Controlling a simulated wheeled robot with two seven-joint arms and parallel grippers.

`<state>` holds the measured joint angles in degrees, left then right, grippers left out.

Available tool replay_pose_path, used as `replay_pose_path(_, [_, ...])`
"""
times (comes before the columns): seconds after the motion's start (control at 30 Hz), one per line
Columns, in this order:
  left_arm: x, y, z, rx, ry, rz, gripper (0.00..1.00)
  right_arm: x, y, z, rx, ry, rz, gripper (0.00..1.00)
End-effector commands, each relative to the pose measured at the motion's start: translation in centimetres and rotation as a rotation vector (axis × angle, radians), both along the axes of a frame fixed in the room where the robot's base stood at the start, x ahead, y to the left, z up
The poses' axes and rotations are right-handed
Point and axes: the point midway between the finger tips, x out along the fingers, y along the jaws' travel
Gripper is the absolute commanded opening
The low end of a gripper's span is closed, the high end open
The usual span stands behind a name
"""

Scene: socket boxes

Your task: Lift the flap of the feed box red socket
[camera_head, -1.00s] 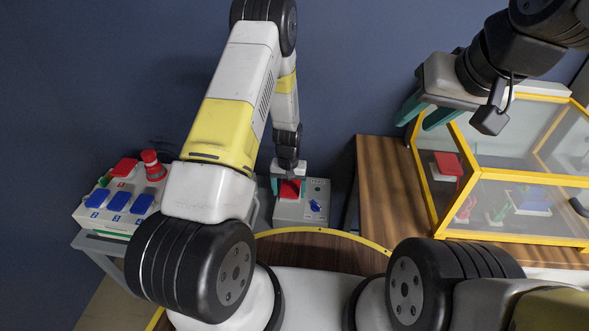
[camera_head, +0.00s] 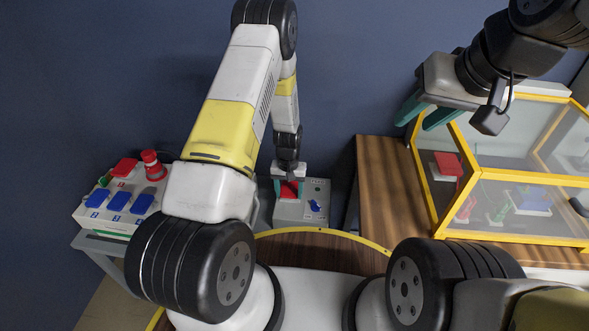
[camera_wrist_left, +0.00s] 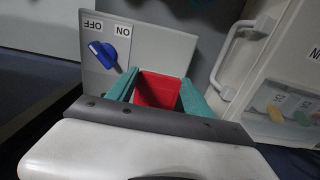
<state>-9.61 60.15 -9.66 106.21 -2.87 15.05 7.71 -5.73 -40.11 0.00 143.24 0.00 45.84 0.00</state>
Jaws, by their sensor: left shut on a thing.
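The feed box (camera_head: 291,213) is a light grey box low against the wall, with a blue switch (camera_head: 315,206) on its right side. Its red socket flap (camera_head: 289,189) is between the teal fingers of my left gripper (camera_head: 289,186). In the left wrist view the red flap (camera_wrist_left: 158,91) is between the fingers (camera_wrist_left: 157,88), and the blue switch (camera_wrist_left: 103,53) is by the ON and OFF labels. My left gripper is shut on the flap. The socket under it is hidden. My right gripper (camera_head: 425,112) is open and empty, above the wooden table's left side.
Another box (camera_head: 85,216) with red and blue covers and a red knob (camera_head: 152,165) stands at the left. A yellow-framed clear case (camera_head: 437,228) stands on the wooden table (camera_head: 380,185) at the right. My left arm crosses the middle of the head view.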

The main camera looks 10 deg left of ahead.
Motion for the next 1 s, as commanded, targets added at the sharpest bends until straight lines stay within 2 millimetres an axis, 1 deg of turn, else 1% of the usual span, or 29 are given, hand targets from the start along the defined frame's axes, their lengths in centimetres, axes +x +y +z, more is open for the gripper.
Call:
replay_pose_path(0.27, [0.4, 0.0, 0.8, -0.001, 0.088, 0.001, 0.00, 0.0, 0.0, 0.0, 0.000, 0.000, 0.000, 0.36])
replay_pose_path(0.5, [1.4, 0.0, 2.1, -0.003, 0.272, 0.001, 0.00, 0.0, 0.0, 0.0, 0.000, 0.000, 0.000, 0.36])
replay_pose_path(0.57, [1.5, 0.0, 2.6, -0.002, 0.276, 0.001, 0.00, 0.0, 0.0, 0.0, 0.000, 0.000, 0.000, 0.36])
replay_pose_path(0.7, [2.5, 0.0, 3.6, -0.002, 0.270, 0.001, 0.00, 0.0, 0.0, 0.0, 0.000, 0.000, 0.000, 0.36])
replay_pose_path(1.0, [4.7, 0.0, 5.1, -0.002, 0.259, 0.001, 0.00, 0.0, 0.0, 0.0, 0.000, 0.000, 0.000, 0.36])
